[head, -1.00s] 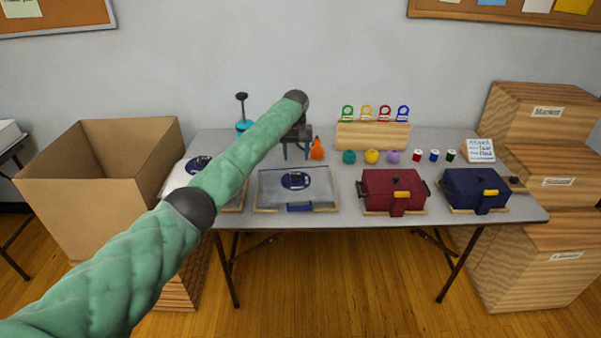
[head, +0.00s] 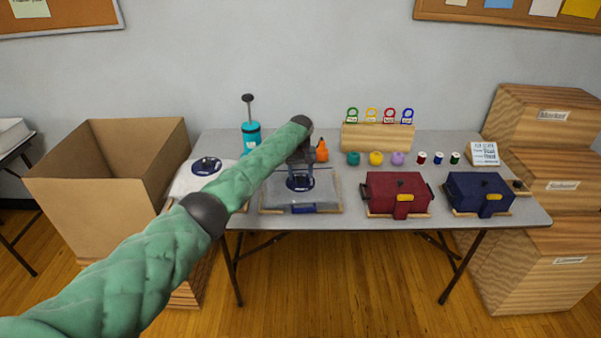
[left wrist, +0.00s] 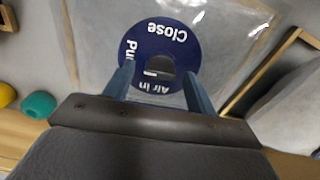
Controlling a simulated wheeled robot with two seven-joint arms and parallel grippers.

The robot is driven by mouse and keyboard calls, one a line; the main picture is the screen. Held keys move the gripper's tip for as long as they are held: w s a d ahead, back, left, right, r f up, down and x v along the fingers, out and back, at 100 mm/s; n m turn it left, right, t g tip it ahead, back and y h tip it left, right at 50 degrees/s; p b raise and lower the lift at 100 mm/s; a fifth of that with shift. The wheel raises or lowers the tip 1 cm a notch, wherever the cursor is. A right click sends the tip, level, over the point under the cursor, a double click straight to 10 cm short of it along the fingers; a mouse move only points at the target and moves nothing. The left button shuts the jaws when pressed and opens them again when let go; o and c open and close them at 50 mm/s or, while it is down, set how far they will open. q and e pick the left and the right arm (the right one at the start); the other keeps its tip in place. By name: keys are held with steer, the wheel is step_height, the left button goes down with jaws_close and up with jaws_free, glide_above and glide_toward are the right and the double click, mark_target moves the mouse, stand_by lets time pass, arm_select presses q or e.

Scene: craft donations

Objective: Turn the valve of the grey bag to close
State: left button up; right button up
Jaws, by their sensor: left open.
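The grey bag (head: 270,199) lies flat on a wooden-edged board on the table, left of the red bag. Its round dark blue valve (left wrist: 185,52) shows in the left wrist view with the words "Close" and "Air in" and part of another word. My left gripper (head: 301,180) is open above the valve. In the left wrist view its two fingers (left wrist: 157,88) stand apart over the lower part of the dial, with the dial's dark centre between them. I cannot tell whether they touch it. My right gripper is not in view.
A white bag (head: 186,181) with a blue valve lies to the left. A red bag (head: 383,188) and a navy bag (head: 465,185) stand to the right. A teal pump (head: 251,133), an orange item (head: 322,151) and yarn balls stand behind. A cardboard box (head: 90,200) is at left.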

arm_select(q)
steer(key=c, duration=1)
